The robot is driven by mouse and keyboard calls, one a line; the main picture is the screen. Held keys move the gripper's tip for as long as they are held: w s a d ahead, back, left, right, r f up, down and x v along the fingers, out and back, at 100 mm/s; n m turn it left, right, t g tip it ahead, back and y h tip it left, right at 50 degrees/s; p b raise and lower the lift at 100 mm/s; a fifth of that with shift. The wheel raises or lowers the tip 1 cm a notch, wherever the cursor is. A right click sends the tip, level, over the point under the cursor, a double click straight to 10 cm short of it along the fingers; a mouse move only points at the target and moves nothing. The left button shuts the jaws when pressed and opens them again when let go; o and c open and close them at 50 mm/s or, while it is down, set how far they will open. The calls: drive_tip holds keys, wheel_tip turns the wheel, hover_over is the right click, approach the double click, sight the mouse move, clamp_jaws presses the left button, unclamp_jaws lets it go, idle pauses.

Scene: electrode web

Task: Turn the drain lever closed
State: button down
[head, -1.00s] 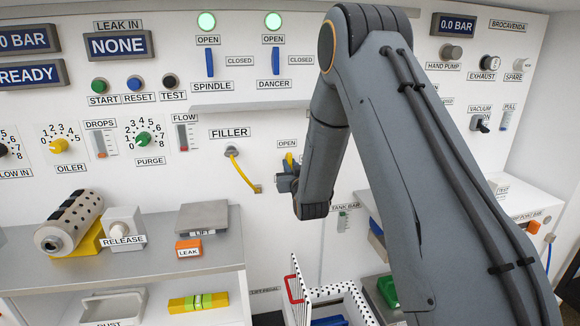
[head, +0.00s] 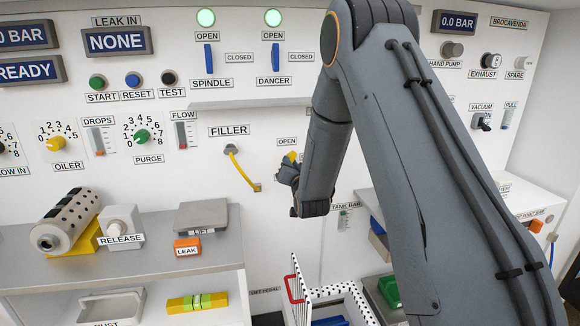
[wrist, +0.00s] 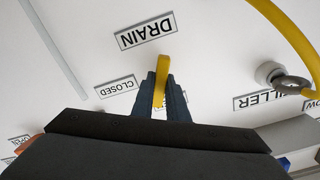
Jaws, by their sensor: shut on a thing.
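The yellow drain lever (wrist: 162,68) stands out from the white panel in the wrist view, just below the DRAIN label (wrist: 147,31). My gripper (wrist: 165,92) has its two dark fingers shut on the lever, one on each side. The CLOSED label (wrist: 117,87) is to the left of the fingers, and the OPEN label (wrist: 201,98) is partly hidden at their right. In the head view a bit of the yellow lever (head: 291,157) shows under the OPEN label (head: 287,141), above my gripper (head: 287,172). My arm hides the panel to its right.
The yellow filler hose (head: 241,170) hangs to the left of my gripper, and it also shows at the upper right of the wrist view (wrist: 290,35). A metal ring fitting (wrist: 290,85) is near it. Below stand a spotted bin (head: 335,292) with a red handle and a shelf (head: 160,240).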

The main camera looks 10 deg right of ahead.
drive_tip(key=m+b, duration=0.1)
drive_tip(key=m, duration=0.5)
drive_tip(key=shift+f, duration=0.1)
drive_tip(key=m+b, duration=0.1)
drive_tip(key=m, duration=0.5)
drive_tip(key=shift+b, duration=0.35)
drive_tip(key=shift+m, duration=0.4)
drive_tip(key=c, duration=1.7)
unclamp_jaws()
drive_tip(key=shift+c, duration=0.2)
drive_tip(key=shift+s, duration=0.15)
drive_tip(key=s, duration=0.7)
drive_tip(key=shift+s, duration=0.3)
